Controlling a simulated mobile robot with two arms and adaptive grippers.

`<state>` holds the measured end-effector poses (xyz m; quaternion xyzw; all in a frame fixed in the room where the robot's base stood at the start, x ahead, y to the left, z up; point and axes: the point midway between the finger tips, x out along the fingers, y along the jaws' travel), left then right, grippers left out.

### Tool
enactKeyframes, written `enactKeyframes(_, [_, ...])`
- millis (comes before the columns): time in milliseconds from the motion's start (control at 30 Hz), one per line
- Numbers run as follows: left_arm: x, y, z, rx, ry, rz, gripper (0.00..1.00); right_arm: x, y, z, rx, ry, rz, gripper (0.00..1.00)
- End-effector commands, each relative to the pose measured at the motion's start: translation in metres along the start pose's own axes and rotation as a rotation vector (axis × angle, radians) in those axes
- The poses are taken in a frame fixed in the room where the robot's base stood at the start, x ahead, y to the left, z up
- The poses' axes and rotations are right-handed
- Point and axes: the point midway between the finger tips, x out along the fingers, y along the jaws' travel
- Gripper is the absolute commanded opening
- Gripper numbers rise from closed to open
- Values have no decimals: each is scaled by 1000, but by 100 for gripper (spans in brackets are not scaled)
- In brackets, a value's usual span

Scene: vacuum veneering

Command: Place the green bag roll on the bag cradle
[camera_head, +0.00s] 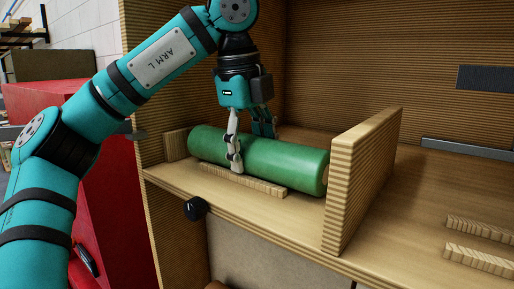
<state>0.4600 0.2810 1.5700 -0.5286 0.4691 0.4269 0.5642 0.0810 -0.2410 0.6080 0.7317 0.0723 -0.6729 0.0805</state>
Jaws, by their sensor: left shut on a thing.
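The green bag roll (285,164) lies lengthwise on the wooden shelf, between a short wooden end board (175,144) on its left and a taller upright board (362,180) on its right. A low wooden strip (243,179) runs along its front side. My left gripper (248,150) comes down from above and is shut around the roll, left of its middle. One finger is in front of the roll, the other behind it. The roll's underside is hidden, so I cannot tell whether it touches the shelf. I cannot tell for certain which part is the bag cradle. My right gripper is not in view.
Two low wooden strips (478,259) lie on the shelf at the right, with bare shelf (415,210) between them and the upright board. A black knob (195,208) sits on the shelf's front edge. A red cabinet (115,180) stands at the left. A brown cylinder (216,285) shows partly below.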

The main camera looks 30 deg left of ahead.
Motion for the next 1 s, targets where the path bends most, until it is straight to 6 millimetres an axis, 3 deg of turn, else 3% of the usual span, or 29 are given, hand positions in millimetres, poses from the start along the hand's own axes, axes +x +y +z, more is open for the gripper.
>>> enactKeyframes(133, [4, 1, 0, 0, 1, -1, 15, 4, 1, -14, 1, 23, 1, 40])
enactKeyframes(167, [3, 1, 0, 0, 0, 0, 66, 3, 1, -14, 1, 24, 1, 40])
enactKeyframes(300, [3, 1, 0, 0, 0, 1, 84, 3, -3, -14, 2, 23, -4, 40])
enactKeyframes(700, [-6, 0, 0, 0, -1, -2, 85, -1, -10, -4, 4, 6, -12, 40])
enactKeyframes(1000, [-52, 0, 0, -2, -2, -5, 85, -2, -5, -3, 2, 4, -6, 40])
